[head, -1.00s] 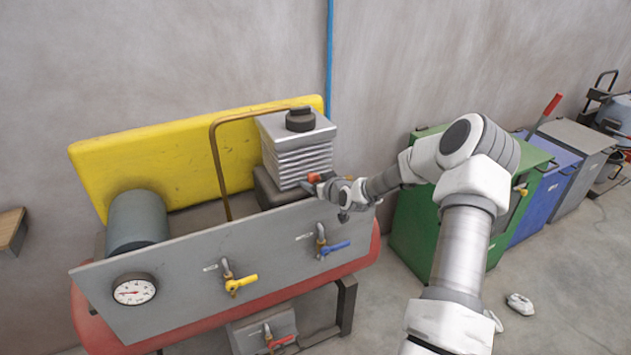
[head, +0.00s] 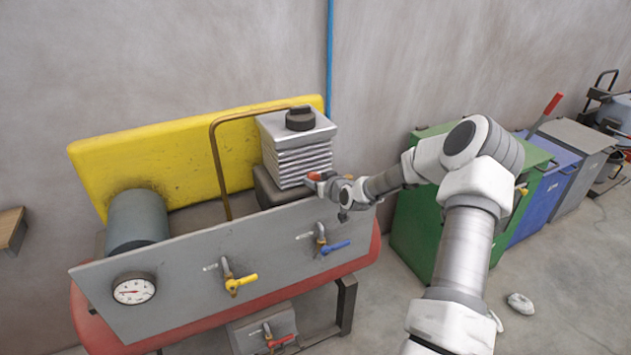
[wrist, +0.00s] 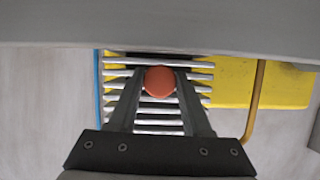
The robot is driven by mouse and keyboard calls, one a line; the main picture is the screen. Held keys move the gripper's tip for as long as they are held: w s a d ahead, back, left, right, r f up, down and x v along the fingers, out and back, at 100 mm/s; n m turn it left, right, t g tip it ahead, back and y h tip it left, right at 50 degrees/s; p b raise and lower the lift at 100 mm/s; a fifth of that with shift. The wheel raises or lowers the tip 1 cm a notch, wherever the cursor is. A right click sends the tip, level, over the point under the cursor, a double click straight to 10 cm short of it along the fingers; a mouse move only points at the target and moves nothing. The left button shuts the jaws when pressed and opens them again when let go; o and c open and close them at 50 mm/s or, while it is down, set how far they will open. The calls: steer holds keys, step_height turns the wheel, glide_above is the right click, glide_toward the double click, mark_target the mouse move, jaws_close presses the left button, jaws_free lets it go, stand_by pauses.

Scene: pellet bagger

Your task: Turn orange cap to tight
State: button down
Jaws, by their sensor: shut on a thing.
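The orange cap (head: 314,176) sits low on the right side of the finned metal block, on the machine behind the grey panel. In the wrist view the cap (wrist: 160,81) is a round orange-red disc between my two fingertips. My gripper (head: 322,180) reaches it from the right and is shut on it. In the wrist view my gripper (wrist: 160,90) has one finger on each side of the cap. What lies under the cap is hidden, and its thread cannot be seen.
The finned block (head: 295,145) has a dark knob (head: 300,119) on top. The grey panel (head: 190,285) in front carries a yellow-handled valve (head: 240,283), a blue-handled valve (head: 332,247) and a gauge (head: 134,289). A bent copper pipe (head: 217,165) stands left. A green cabinet (head: 410,215) stands right.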

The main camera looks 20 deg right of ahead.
steer(key=m+y+b, duration=0.2)
steer(key=m+b, duration=0.1)
steer(key=b, duration=0.1)
steer(key=m+t+y+b, duration=0.1)
steer(key=m+y+b, duration=0.1)
steer(key=m+b, duration=0.2)
steer(key=shift+d+f, duration=0.2)
steer(key=shift+r+b, duration=0.15)
steer(key=shift+b, duration=0.2)
stand_by(0.5)
steer(key=shift+c, duration=1.7)
jaws_free()
steer(key=shift+p, duration=0.3)
